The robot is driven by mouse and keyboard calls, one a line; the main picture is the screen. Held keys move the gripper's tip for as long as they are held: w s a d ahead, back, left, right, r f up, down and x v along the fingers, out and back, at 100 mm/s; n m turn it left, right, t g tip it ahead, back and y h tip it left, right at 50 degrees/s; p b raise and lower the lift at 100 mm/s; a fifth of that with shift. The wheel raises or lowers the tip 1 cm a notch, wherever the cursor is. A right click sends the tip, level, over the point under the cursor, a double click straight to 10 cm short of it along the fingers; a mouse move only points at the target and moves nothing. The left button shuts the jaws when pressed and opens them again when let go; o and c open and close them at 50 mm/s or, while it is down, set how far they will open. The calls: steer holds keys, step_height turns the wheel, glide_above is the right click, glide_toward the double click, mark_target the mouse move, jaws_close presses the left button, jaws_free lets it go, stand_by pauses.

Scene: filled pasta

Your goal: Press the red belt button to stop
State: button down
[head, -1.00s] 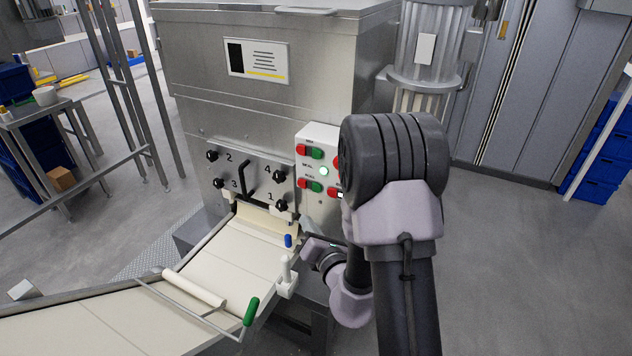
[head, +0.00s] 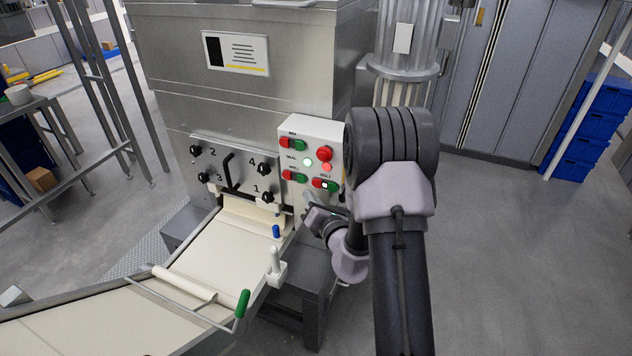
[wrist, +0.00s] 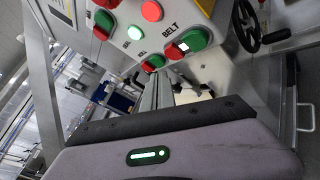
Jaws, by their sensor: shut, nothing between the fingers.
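The control panel (head: 300,128) is a white box on the steel machine. The red belt button (head: 318,183) sits at its lower right, left of the green belt button (head: 332,187), with a small lit white square between them. In the wrist view the red belt button (wrist: 174,52) shows under the label BELT, beside the green one (wrist: 196,40). My gripper (head: 309,199) is shut and empty, just below the panel's lower edge. In the wrist view its narrow fingers (wrist: 164,88) point toward the panel, below the belt buttons. I see no contact with the red button.
A red mushroom button (head: 324,153), a green light (head: 308,162) and other red-green button pairs crowd the panel. Left of it are black knobs and a handle. The belt (head: 205,247) carries a pale dough sheet below. A handwheel (wrist: 246,25) shows in the wrist view.

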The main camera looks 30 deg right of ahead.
steer(key=shift+w+d, duration=0.5)
steer(key=shift+d, duration=0.15)
stand_by(1.6)
steer(key=shift+w+d+p, duration=0.25)
steer(key=shift+d+p, duration=0.1)
steer(key=shift+w+d, duration=0.25)
steer(key=shift+d, duration=0.05)
stand_by(0.6)
stand_by(0.3)
steer(key=shift+s+a, duration=0.5)
steer(key=shift+a, duration=0.15)
steer(key=s+a, duration=0.1)
steer(key=a, duration=0.1)
steer(key=s+a, duration=0.2)
steer(key=shift+b, duration=0.4)
